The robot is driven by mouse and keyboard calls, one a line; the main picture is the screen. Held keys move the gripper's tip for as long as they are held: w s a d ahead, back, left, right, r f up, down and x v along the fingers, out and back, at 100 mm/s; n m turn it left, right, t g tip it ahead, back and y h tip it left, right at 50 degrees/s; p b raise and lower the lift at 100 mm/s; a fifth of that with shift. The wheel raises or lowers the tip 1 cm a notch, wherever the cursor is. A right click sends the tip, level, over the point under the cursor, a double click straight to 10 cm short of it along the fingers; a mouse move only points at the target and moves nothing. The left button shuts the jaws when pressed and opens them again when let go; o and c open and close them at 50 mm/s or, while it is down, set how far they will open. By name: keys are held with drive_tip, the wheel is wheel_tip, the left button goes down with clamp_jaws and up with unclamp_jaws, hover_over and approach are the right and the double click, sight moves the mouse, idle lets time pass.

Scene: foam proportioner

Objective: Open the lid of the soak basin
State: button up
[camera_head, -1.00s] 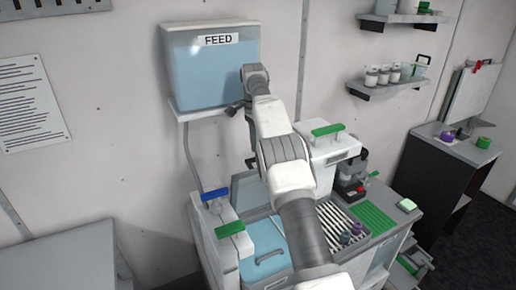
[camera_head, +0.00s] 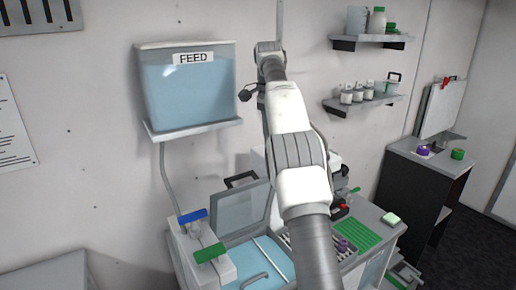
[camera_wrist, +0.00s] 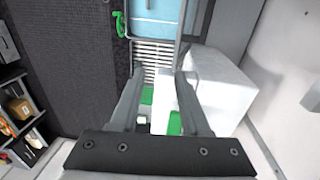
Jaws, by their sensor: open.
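The basin (camera_head: 236,258) holds pale blue liquid or has a blue floor, at the bottom middle of the head view. A clear grey-framed lid panel (camera_head: 243,207) stands raised at its back, with a dark handle (camera_head: 241,179) at its top edge. A second grey handle (camera_head: 255,280) shows at the basin's front; I cannot tell what it belongs to. Blue also shows at the top of the wrist view (camera_wrist: 155,10). My gripper (camera_wrist: 160,75) is open and empty, its fingers apart above a slatted rack (camera_wrist: 153,52). My arm hides part of the bench in the head view.
A FEED tank (camera_head: 186,85) sits on a wall shelf above the bench. Blue (camera_head: 192,216) and green (camera_head: 211,253) valve handles stand left of the basin. A white box (camera_wrist: 215,90) is close beside my right finger. A green mat (camera_head: 370,238) lies right of the rack.

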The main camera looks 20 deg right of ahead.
drive_tip(key=shift+s+d+r, duration=0.25)
drive_tip(key=shift+d, duration=0.05)
drive_tip(key=shift+f, duration=0.1)
drive_tip(key=c, duration=0.3)
drive_tip(key=b, duration=0.1)
drive_tip(key=f+t+b, duration=0.1)
drive_tip(key=shift+w+a+m+y+b, duration=0.2)
drive_tip(key=shift+m+y+b, duration=0.1)
drive_tip(key=shift+m, duration=0.1)
clamp_jaws()
drive_tip(key=s+a+f+m+t+y+b, duration=0.2)
drive_tip(key=s+a+f+m+t+b, duration=0.45)
drive_tip(key=m+t+b, duration=0.9)
drive_tip(key=w+f+g+b, duration=0.1)
drive_tip(key=w+b, duration=0.1)
drive_tip(key=w+f+m+g+b, duration=0.1)
drive_tip(key=w+f+b, duration=0.1)
drive_tip(key=w, duration=0.1)
drive_tip(key=w+f+g+b, duration=0.1)
drive_tip(key=w+f+b, duration=0.1)
drive_tip(key=shift+w+a+m+g+b, duration=0.3)
drive_tip(key=shift+w+m+g, duration=0.05)
drive_tip(key=shift+w, duration=0.05)
